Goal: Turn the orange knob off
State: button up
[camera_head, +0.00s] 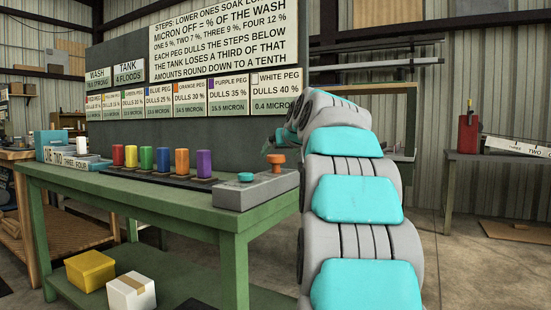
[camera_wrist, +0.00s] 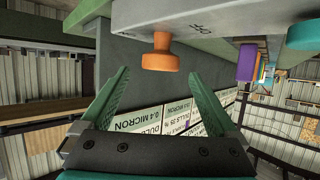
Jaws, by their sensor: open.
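The orange knob (camera_head: 276,160) stands on the right end of a grey control box (camera_head: 240,194) on the green table. A teal knob (camera_head: 245,177) sits on the same box to its left. In the wrist view the orange knob (camera_wrist: 160,57) hangs upside down from the box (camera_wrist: 205,22), beyond and between the fingertips. My gripper (camera_wrist: 158,82) is open and empty, its two green fingers spread apart, with the knob clear of both. In the head view my arm hides most of the gripper. The teal knob also shows at the wrist view's right edge (camera_wrist: 303,36).
Several coloured pegs (camera_head: 150,160) stand in a row on a dark rack left of the box. A sign board (camera_head: 215,60) rises behind the green table (camera_head: 150,200). A yellow box (camera_head: 90,270) and a white box (camera_head: 131,291) lie on the lower shelf. Open floor lies right of the table.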

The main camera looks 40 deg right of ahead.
aim_at(276, 156)
jog(key=x, duration=0.5)
jog(key=shift+a, duration=0.1)
jog(key=c, duration=1.4)
jog(key=shift+o, duration=0.2)
